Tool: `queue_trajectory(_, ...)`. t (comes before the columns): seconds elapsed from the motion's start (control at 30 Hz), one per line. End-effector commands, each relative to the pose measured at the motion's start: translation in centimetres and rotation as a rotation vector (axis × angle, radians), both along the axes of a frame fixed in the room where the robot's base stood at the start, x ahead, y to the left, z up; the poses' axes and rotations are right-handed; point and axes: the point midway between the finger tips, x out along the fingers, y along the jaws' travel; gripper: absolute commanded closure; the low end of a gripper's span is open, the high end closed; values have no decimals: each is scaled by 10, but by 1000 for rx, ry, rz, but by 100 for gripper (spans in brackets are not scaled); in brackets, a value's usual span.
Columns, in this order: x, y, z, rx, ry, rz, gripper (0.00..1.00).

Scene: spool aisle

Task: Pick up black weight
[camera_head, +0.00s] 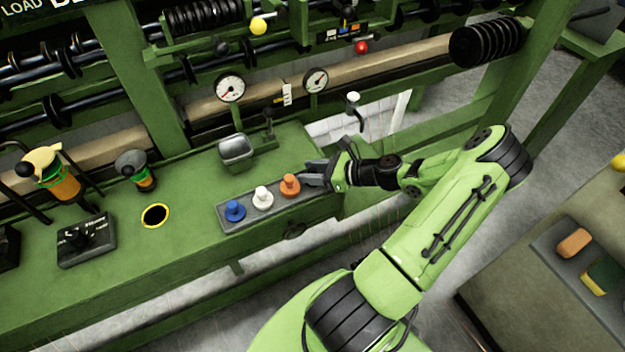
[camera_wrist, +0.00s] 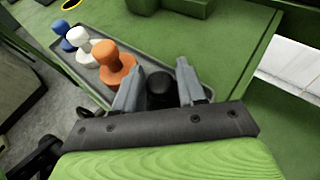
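The black weight (camera_wrist: 160,88) shows in the wrist view at the end of the tray, beside the orange weight. My gripper (camera_wrist: 160,92) has its two grey fingers apart, one on each side of the black weight. A gap seems to show between the weight and each finger. In the head view my gripper (camera_head: 310,178) is at the tray's right end, and it hides the black weight there.
The grey tray (camera_head: 240,222) also holds a blue weight (camera_head: 234,211), a white weight (camera_head: 262,197) and an orange weight (camera_head: 290,186), all upright. The orange one stands close to my left finger in the wrist view. A metal bin (camera_head: 236,150) stands behind the tray.

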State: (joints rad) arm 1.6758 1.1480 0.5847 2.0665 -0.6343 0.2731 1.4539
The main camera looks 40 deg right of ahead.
Motion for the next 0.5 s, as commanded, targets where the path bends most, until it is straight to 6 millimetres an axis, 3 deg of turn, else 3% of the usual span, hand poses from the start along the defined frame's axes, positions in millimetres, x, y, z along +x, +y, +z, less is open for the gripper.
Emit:
queue_trajectory(0.17, 0, 0, 1, 0, 0, -1, 60)
queue_trajectory(0.4, 0, 0, 1, 0, 1, 0, 97)
queue_trajectory(0.5, 0, 0, 1, -1, 0, 0, 100)
